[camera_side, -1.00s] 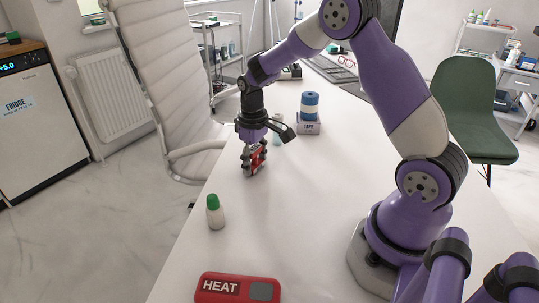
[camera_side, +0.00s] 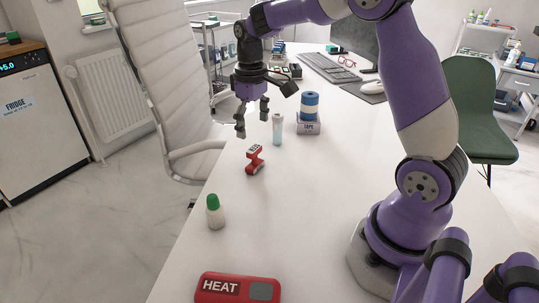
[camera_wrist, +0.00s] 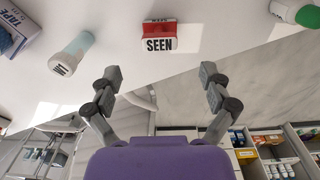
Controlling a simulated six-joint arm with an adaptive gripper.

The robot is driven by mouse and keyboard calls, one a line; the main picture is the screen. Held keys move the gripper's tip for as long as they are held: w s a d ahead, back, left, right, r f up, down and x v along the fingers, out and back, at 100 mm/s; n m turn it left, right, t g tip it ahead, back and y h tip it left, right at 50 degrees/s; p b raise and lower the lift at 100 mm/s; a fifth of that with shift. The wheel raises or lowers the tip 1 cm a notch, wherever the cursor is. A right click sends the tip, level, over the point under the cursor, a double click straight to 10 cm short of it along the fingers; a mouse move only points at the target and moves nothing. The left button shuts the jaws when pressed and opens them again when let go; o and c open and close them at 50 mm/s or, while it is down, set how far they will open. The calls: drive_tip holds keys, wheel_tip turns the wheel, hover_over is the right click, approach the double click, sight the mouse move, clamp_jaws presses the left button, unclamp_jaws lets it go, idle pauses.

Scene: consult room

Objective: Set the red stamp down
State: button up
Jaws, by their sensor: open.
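The red stamp (camera_side: 255,160) stands on the white table, apart from everything else, with a white label on its top. In the wrist view the red stamp (camera_wrist: 159,37) shows the word SEEN on its white label. My gripper (camera_side: 252,120) is above and behind the stamp, with its fingers spread and nothing between them. In the wrist view my gripper's two fingers (camera_wrist: 160,82) are wide apart, and the stamp lies beyond them, not touched.
A green-capped bottle (camera_side: 214,212) and a red HEAT pack (camera_side: 237,289) are nearer. The table's middle is clear.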

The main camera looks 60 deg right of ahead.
wheel_tip(320, 180, up, 2)
drive_tip(key=shift+a+r, duration=0.1)
drive_tip(key=s+a+r+t, duration=0.2)
drive_tip(key=s+a, duration=0.2)
drive_tip(key=s, duration=0.3)
drive_tip(key=s+a+r+t, duration=0.2)
drive_tip(key=s+a+t, duration=0.1)
drive_tip(key=s+a, duration=0.2)
drive_tip(key=shift+s+r+t, duration=0.25)
drive_tip(key=shift+s+t, duration=0.05)
drive_tip(key=shift+s, duration=0.9)
